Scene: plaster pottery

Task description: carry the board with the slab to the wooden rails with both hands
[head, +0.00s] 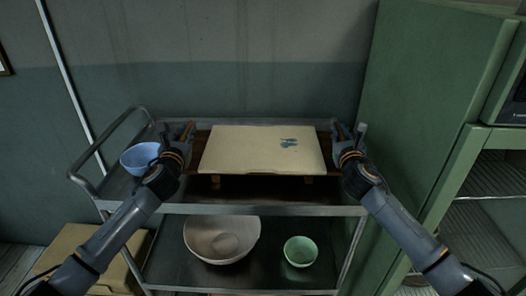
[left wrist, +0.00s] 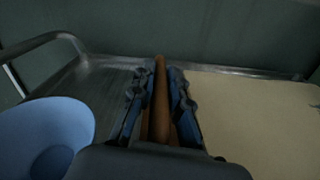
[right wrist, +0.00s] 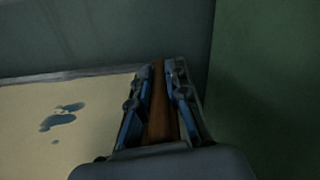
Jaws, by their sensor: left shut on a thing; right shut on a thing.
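The cream slab (head: 255,150), with a blue-grey stain near its right side, lies flat on a brown wooden board (head: 205,140). The board is level above the top shelf of a metal cart. Under its front edge two short wooden rail ends (head: 216,181) show; whether the board touches them I cannot tell. My left gripper (head: 183,133) is shut on the board's left end, which shows between the fingers in the left wrist view (left wrist: 160,100). My right gripper (head: 347,133) is shut on its right end, which shows in the right wrist view (right wrist: 158,105).
A blue bowl (head: 140,157) stands on the top shelf beside my left gripper. The lower shelf holds a large pale bowl (head: 222,240) and a green bowl (head: 300,251). A green cabinet (head: 425,110) rises close on the right. The cart's handle (head: 88,185) is at the left.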

